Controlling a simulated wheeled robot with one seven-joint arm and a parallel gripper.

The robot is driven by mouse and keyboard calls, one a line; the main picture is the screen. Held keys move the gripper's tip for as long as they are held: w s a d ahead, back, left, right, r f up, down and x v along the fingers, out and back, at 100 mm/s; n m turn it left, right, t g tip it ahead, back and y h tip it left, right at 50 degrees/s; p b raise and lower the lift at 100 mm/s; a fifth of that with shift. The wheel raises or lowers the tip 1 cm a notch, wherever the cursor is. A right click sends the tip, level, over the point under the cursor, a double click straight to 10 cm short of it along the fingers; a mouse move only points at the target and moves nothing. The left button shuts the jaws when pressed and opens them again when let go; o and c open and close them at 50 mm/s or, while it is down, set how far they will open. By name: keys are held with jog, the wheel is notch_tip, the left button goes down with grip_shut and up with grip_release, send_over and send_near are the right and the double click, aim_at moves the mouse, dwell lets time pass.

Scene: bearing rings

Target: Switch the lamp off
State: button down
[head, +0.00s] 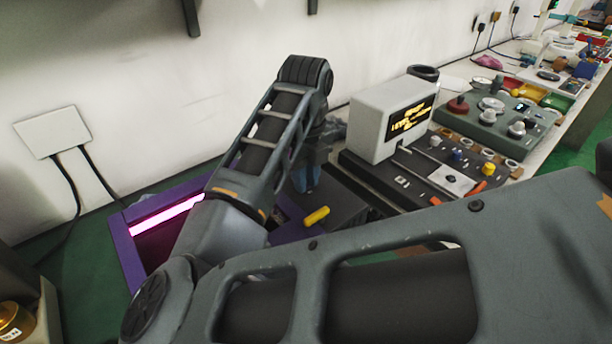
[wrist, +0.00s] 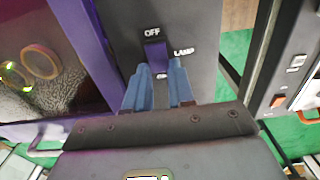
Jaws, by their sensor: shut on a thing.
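The exact contact is hard to see. In the head view the lamp (head: 168,214) is a glowing pink-white strip in a purple-framed box (head: 125,248); it is lit. In that view my gripper (head: 306,186) is mostly hidden behind my arm.
A yellow handle (head: 316,216) stands out just right of my gripper. A grey box with a lit display (head: 390,118) and a panel of knobs (head: 490,118) stand further right on the bench. In the wrist view, rings (wrist: 40,62) lie inside the purple box at left.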

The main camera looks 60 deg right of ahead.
jog(key=shift+w+r+g+p, duration=0.2)
jog(key=shift+g+p, duration=0.15)
jog(key=shift+g, duration=0.15)
jog(key=shift+w+d+f+g+y, duration=0.15)
jog(key=shift+g+y, duration=0.25)
jog(key=shift+g, duration=0.5)
jog(key=c, duration=1)
grip_release()
jog(key=shift+o, duration=0.2)
jog(key=shift+w, duration=0.1)
jog(key=v, duration=0.8)
jog(key=shift+b, duration=0.35)
